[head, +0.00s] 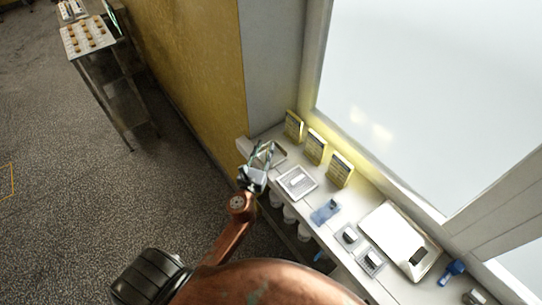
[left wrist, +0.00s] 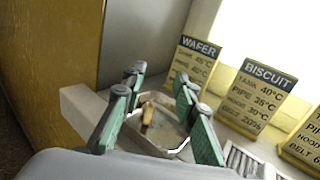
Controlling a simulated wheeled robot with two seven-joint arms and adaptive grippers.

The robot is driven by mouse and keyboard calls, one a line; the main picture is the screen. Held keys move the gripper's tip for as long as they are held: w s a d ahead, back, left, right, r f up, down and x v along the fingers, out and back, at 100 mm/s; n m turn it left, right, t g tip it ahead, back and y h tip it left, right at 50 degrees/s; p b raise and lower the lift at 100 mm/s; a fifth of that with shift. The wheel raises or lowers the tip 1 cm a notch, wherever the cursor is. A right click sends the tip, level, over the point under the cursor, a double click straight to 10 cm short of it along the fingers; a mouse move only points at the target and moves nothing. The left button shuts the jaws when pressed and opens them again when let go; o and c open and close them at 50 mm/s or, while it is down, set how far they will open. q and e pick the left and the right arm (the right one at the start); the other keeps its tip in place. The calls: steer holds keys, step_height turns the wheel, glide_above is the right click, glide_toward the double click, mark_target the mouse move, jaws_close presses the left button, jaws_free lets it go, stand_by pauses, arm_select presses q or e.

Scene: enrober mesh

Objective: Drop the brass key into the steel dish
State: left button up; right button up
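A small brass-coloured piece, which looks like the brass key (left wrist: 147,115), shows between my left gripper's fingers in the left wrist view. It appears to lie inside a shallow metal-rimmed dish (left wrist: 168,150) at the end of the white shelf. The dish's rim also shows in the head view (head: 281,157), partly hidden by the gripper. My left gripper (head: 264,153) is over this dish, and its green-padded fingers (left wrist: 158,108) are apart with nothing held between them. I cannot tell whether this is the steel dish of the task. My right gripper is not in view.
Yellow signs (head: 315,147) stand along the shelf's back by the window. A square tray (head: 296,182), a blue item (head: 326,212), small dark-topped pieces and a large pale tray (head: 392,240) fill the shelf. A yellow wall (head: 190,60) is at the left.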

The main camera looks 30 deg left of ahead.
arm_select(q)
steer(key=v, duration=1.2)
steer(key=s+f+n+g+h, duration=0.1)
steer(key=s+f+n+g, duration=0.4)
steer(key=f, duration=1)
steer(key=s+f+n+g+h, duration=0.1)
steer(key=s+f+n, duration=0.35)
steer(key=f, duration=1.05)
steer(key=s+f+n+g+h, duration=0.1)
steer(key=s+f+n+g, duration=0.15)
steer(key=f+n, duration=0.8)
steer(key=s+f+n+g, duration=0.2)
steer(key=s+f+n, duration=0.2)
steer(key=s+f, duration=0.4)
steer(key=s+f+n+g, duration=0.3)
steer(key=s+f, duration=0.5)
steer(key=s, duration=0.5)
steer(key=s+f+n+g+h, duration=0.1)
steer(key=s+f+n+g, duration=0.2)
steer(key=s+f, duration=0.5)
steer(key=s+n, duration=0.1)
steer(key=s, duration=0.2)
steer(key=shift+s+d+n, duration=0.2)
steer(key=shift+s+n, duration=0.15)
steer(key=shift+n, duration=0.05)
steer(key=shift+f, duration=0.1)
